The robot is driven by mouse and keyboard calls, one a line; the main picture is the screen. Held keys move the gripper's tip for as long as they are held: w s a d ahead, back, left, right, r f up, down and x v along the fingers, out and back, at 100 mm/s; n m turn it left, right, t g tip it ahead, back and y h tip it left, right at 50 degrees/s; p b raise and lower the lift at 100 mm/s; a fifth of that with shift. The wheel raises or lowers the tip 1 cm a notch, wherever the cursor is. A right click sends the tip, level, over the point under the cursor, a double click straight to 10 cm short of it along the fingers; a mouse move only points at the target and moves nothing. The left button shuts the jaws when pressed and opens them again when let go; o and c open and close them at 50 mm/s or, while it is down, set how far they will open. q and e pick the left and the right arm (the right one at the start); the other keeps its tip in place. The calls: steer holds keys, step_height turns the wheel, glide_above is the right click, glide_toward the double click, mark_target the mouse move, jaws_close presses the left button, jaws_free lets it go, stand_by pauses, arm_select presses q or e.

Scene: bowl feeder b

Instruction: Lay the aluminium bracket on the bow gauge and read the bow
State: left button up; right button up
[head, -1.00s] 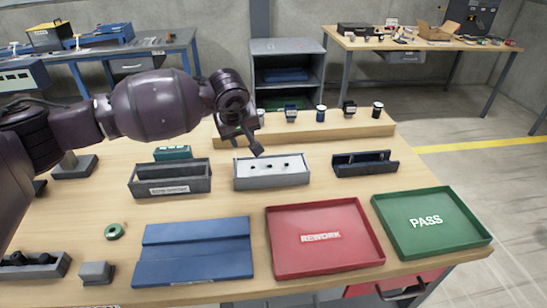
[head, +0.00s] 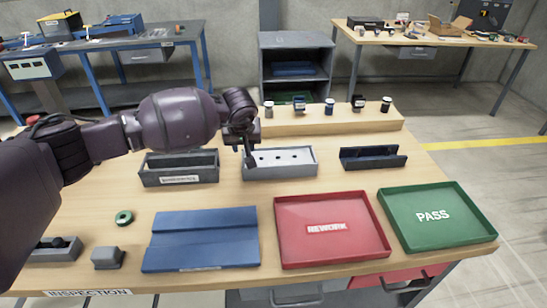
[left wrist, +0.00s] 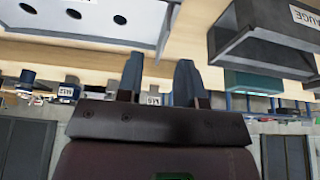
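A light grey piece with several dark holes, possibly the aluminium bracket, lies in a grey tray (head: 283,174) at mid-table. It shows large at the upper left of the left wrist view (left wrist: 70,28). A dark grey open box (head: 180,180) stands to its left; its label (left wrist: 290,20) ends in "GAUGE" in the left wrist view, so it may be the bow gauge. It looks empty. My left gripper (head: 250,158) points down at the left end of the holed piece. Its fingers (left wrist: 156,82) are apart with nothing between them. My right gripper is out of view.
A dark channel-shaped holder (head: 372,158) stands right of the tray. In front lie a blue folded plate (head: 203,240), a red REWORK tray (head: 330,255) and a green PASS tray (head: 437,240). A green ring (head: 124,218) lies at left. Small jars stand on a wooden ledge (head: 350,124) behind.

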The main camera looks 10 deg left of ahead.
arm_select(q)
steer(key=shift+x, duration=1.7)
steer(key=shift+s, duration=0.1)
jaws_close()
